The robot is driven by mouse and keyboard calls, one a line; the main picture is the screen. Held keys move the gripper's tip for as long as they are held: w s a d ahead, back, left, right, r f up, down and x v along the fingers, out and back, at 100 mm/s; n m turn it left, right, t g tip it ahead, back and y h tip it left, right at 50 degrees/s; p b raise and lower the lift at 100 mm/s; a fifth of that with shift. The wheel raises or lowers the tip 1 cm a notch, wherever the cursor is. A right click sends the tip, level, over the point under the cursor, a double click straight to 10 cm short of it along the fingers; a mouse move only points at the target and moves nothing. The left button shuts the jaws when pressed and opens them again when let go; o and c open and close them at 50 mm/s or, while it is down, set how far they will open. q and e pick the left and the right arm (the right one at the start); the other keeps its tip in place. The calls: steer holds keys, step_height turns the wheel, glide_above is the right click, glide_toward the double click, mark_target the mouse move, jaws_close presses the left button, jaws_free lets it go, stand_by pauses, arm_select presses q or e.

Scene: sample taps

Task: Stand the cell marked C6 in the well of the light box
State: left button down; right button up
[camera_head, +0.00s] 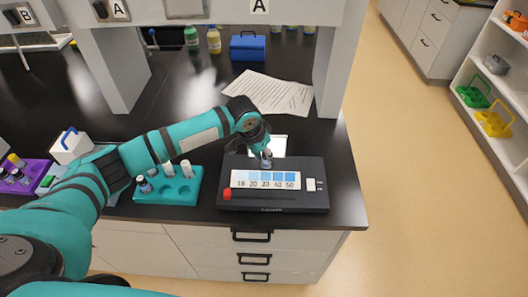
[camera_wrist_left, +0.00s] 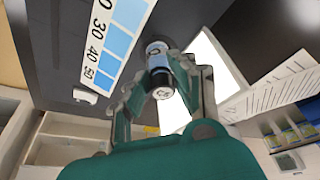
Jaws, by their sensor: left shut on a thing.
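In the left wrist view the cell is between the fingertips (camera_wrist_left: 160,80), beside the lit panel (camera_wrist_left: 205,75). The well is hidden by the cell and gripper, and I cannot tell whether the cell's foot is inside it. My right gripper is not in view.
A teal rack (camera_head: 182,193) with several holes and a few cells stands left of the light box. A purple rack (camera_head: 22,180) is at the far left. Paper (camera_head: 268,93), a blue basket (camera_head: 248,47) and bottles (camera_head: 191,38) are behind. The bench edge is close at right.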

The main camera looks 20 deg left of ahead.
arm_select(q)
steer(key=shift+w+a+f, duration=0.15)
steer(key=shift+a+f, duration=0.15)
steer(key=shift+f, duration=0.05)
